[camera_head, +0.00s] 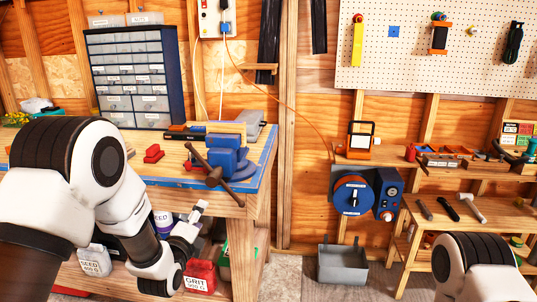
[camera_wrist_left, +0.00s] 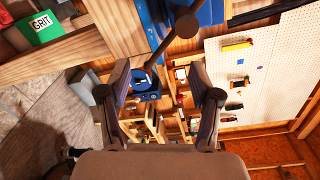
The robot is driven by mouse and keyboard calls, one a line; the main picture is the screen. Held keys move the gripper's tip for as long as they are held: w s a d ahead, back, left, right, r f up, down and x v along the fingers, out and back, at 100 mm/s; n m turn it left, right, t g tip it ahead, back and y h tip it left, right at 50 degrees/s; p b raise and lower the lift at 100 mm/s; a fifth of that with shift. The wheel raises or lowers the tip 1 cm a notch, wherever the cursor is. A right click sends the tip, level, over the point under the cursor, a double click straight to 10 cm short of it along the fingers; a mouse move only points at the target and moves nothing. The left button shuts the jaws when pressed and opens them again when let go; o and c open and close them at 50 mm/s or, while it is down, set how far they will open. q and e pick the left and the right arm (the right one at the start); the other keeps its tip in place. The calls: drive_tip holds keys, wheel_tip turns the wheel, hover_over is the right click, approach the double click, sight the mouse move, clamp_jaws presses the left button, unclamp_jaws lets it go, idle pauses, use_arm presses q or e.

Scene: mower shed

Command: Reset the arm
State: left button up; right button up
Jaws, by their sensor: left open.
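My left arm (camera_head: 110,200) comes in from the left and bends down in front of the workbench. Its gripper (camera_wrist_left: 158,78) shows in the left wrist view with two dark fingers spread apart and nothing between them. In the head view the gripper's end is small and partly hidden by the arm, near the bench's front edge. My right arm (camera_head: 470,268) shows only as a white and black link at the bottom right; its gripper is out of view.
The workbench (camera_head: 262,160) carries a blue vise (camera_head: 230,157) with a bar handle and a drawer cabinet (camera_head: 135,75). Below are a red grit container (camera_head: 200,277) and a seed jug (camera_head: 93,261). A grey bin (camera_head: 342,264) stands on the floor; a blue reel (camera_head: 355,194) hangs above it.

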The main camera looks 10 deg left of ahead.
use_arm(q)
drive_tip(key=s+f+n+g, duration=0.1)
drive_tip(key=s+f+g, duration=0.2)
drive_tip(key=s+f, duration=0.35)
drive_tip(key=s+f+n+g, duration=0.15)
drive_tip(key=s+f, duration=0.25)
drive_tip(key=f, duration=0.6)
drive_tip(key=s+f+n+g, duration=0.1)
drive_tip(key=s+f+g, duration=0.3)
drive_tip(key=f, duration=0.5)
drive_tip(key=s+f+n+g, duration=0.2)
drive_tip(key=s+n, duration=0.4)
drive_tip(key=s, duration=0.3)
drive_tip(key=s+f+n+g, duration=0.3)
drive_tip(key=s+n, duration=0.3)
drive_tip(key=s, duration=0.3)
drive_tip(key=s+a+f+n+g, duration=0.1)
drive_tip(key=s+f+n+g, duration=0.2)
drive_tip(key=s+n, duration=0.4)
drive_tip(key=s+g, duration=0.1)
drive_tip(key=s, duration=0.1)
drive_tip(key=shift+s+y, duration=0.3)
